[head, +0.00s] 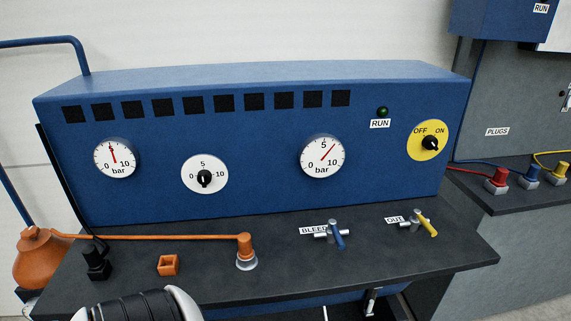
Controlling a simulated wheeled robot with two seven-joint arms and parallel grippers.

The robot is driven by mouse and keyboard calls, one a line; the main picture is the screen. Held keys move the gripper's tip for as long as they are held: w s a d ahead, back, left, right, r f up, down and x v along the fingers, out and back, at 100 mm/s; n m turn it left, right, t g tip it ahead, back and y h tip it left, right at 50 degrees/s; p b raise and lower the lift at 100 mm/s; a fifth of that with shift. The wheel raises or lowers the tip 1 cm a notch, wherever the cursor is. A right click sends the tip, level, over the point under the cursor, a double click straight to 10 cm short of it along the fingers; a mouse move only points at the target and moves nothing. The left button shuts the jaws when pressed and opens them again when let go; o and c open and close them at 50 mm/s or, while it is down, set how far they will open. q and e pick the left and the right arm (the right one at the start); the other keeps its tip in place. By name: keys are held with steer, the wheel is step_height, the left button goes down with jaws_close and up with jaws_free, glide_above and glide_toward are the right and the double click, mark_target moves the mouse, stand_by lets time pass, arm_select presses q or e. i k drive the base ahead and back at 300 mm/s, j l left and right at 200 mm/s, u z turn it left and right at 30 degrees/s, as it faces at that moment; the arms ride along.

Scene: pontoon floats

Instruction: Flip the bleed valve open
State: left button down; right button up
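The bleed valve (338,238) is on the dark bench top, right of the white BLEED label (313,231). It has a small metal body running roughly left to right and a blue lever. The lever points toward the front of the bench, slightly right, and lies across the body. Nothing touches it. A similar valve with a yellow lever (428,227) is to its right by the OUT label. Neither gripper is in view.
The blue console (250,150) stands behind the valves with two gauges, a pressure knob (204,178) and an OFF/ON switch (431,143). An orange hose fitting (245,250), orange square piece (168,264) and black connector (96,262) stand left. The bench around the bleed valve is clear.

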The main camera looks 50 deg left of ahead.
mark_target(332, 224)
steer(key=u, duration=1.3)
